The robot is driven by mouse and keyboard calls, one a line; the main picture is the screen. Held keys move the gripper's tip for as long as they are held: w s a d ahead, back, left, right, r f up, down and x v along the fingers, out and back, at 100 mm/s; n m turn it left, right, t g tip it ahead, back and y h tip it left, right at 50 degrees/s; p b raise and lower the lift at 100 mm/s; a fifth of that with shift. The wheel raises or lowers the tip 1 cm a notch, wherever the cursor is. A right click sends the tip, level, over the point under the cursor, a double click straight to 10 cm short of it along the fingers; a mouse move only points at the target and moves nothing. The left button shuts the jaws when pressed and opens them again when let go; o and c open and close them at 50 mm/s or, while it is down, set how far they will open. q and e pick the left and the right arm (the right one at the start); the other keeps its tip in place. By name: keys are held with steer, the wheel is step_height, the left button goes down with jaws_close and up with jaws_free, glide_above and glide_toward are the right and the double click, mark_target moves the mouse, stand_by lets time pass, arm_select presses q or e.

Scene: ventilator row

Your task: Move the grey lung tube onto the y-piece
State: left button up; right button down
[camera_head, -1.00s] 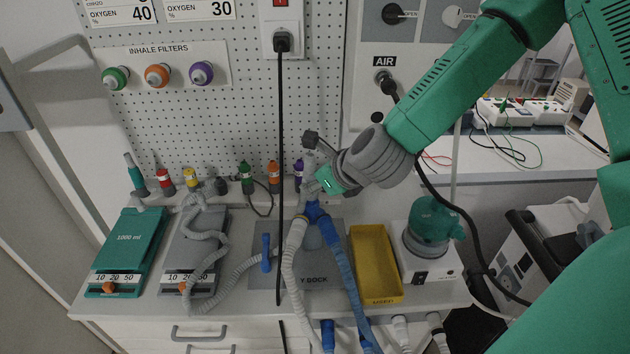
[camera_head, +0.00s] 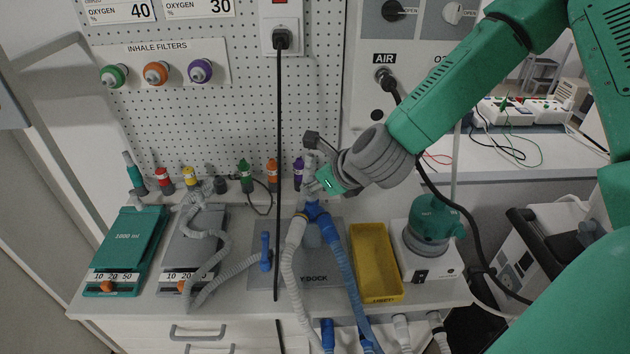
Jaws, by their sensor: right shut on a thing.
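The grey lung tube (camera_head: 227,273) is ribbed. It runs from the grey test lung (camera_head: 180,257) down over the counter's front part and up to a blue upright end piece (camera_head: 265,251) on the grey dock plate. The blue y-piece (camera_head: 314,212) is above the back of that plate, with a white hose (camera_head: 291,262) and a blue hose (camera_head: 343,272) hanging from it. My right gripper (camera_head: 313,188) is shut on the y-piece at its upper end; its fingers partly hide the grip. The lung tube's end is left of the y-piece, apart from it. My left gripper is out of view.
A yellow tray (camera_head: 376,262) and a green-topped humidifier (camera_head: 432,233) stand right of the dock. A green test lung (camera_head: 124,250) is at the left. A black power cable (camera_head: 279,150) hangs in front of the dock. Coloured filters line the back.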

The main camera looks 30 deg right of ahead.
steer(key=shift+f+b, duration=0.45)
steer(key=shift+f, duration=0.1)
steer(key=shift+s+f, duration=0.15)
stand_by(1.0)
steer(key=c, duration=1.1)
jaws_free()
steer(key=shift+c, duration=0.2)
steer(key=shift+s+d+r, duration=0.1)
steer(key=shift+s+r, duration=0.05)
steer(key=shift+r, duration=0.25)
steer(key=v, duration=0.6)
steer(key=shift+s, duration=0.2)
